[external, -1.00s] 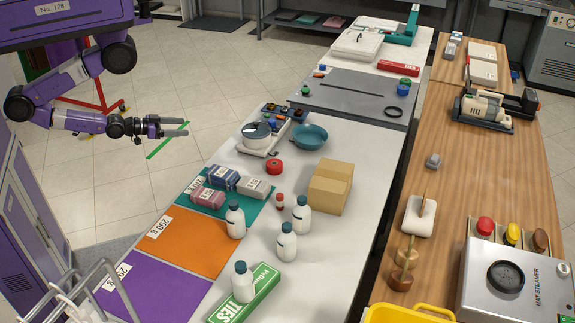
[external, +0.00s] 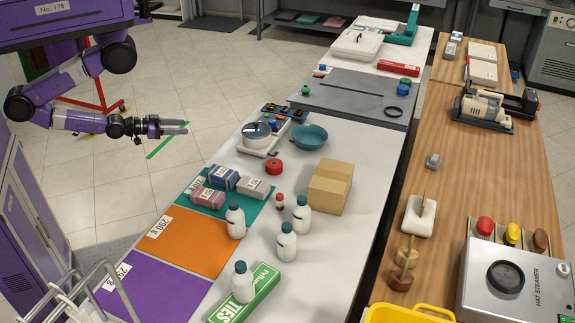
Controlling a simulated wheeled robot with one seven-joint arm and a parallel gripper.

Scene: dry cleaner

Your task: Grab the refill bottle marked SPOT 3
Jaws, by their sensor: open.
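Several white bottles with dark caps stand upright on the white table. One bottle (external: 236,221) is at the edge of the teal mat, one (external: 302,215) is near the cardboard box, one (external: 286,243) is between them and nearer the camera, and one (external: 243,283) stands on or against the green TIES box. No SPOT 3 marking is readable on any of them, so I cannot tell which is the refill bottle. My gripper (external: 187,128) is open and empty, over the floor left of the table, well apart from all the bottles.
A cardboard box (external: 330,187), a red tape roll (external: 274,167) and a scale (external: 258,140) with a teal bowl (external: 310,136) beside it stand behind the bottles. Wrapped bundles (external: 223,178) lie on the teal mat. Orange (external: 188,243) and purple (external: 150,291) mats are bare.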

